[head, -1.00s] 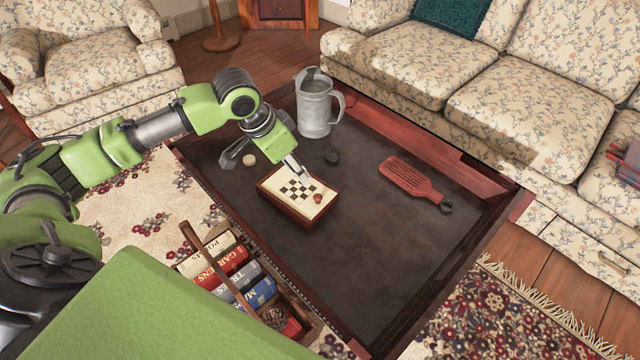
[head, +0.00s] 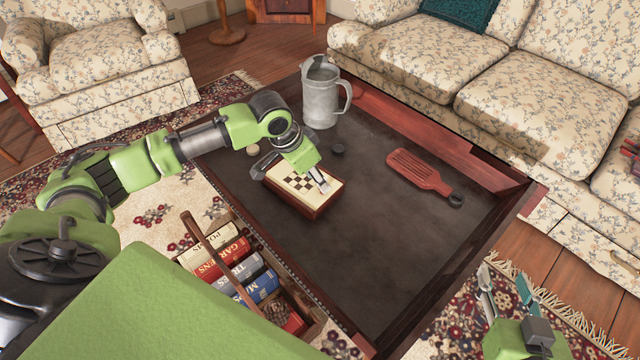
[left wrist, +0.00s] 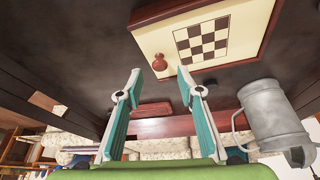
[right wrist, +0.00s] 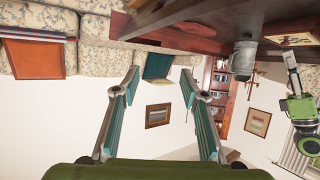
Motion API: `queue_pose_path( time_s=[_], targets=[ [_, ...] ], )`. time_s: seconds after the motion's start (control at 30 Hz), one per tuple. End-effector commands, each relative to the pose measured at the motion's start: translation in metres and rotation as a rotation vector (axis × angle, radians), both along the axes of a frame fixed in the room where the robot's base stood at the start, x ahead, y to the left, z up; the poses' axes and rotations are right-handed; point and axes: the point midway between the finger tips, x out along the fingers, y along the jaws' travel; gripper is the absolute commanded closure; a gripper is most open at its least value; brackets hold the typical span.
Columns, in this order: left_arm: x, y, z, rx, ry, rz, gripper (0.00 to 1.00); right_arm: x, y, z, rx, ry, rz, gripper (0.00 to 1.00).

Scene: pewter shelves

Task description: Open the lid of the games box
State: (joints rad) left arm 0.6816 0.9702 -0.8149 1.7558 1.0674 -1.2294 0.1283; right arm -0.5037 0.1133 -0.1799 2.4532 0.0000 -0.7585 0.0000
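The games box (head: 290,199) sits on the dark table, a low wooden box with a cream lid and a checker pattern. It also shows in the left wrist view (left wrist: 240,62). Its lid looks closed. A small red knob (left wrist: 159,62) stands near one edge of the lid; in the head view my left gripper hides it. My left gripper (head: 321,184) is over the knob side of the lid. In the left wrist view its fingers (left wrist: 160,82) are apart with nothing between them. My right gripper (head: 506,288) is open and empty, beyond the table's near right edge.
A grey metal jug (head: 320,100) stands behind the box. A dark round piece (head: 338,149) and a pale one (head: 253,149) lie near it. A red slotted paddle (head: 415,172) lies to the right. A book caddy (head: 312,312) is in front. The table's middle (head: 385,245) is clear.

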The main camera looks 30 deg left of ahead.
Motion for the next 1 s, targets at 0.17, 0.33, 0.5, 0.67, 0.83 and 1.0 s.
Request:
queue_pose_path(
  time_s=[0.17,0.33,0.5,0.67,0.83,1.0],
  targets=[
    [0.006,-0.004,-0.016,-0.002,0.0,-0.001,0.66,0.013,0.007,0.027,0.033,-0.139,0.009,0.6],
    [0.009,-0.005,-0.024,-0.001,0.0,0.0,0.66,0.018,0.011,0.045,0.053,-0.22,0.014,0.6],
    [0.01,-0.005,-0.026,0.0,-0.001,-0.001,0.66,0.02,0.012,0.052,0.06,-0.248,0.016,0.6],
    [0.01,-0.005,-0.026,0.0,-0.001,-0.001,0.66,0.02,0.012,0.052,0.06,-0.249,0.016,0.6],
    [0.01,-0.005,-0.026,-0.001,-0.001,-0.001,0.94,0.02,0.012,0.052,0.06,-0.248,0.015,0.6],
    [0.01,-0.005,-0.026,-0.001,0.0,0.0,1.0,0.02,0.012,0.052,0.06,-0.248,0.015,0.6]
  ],
)
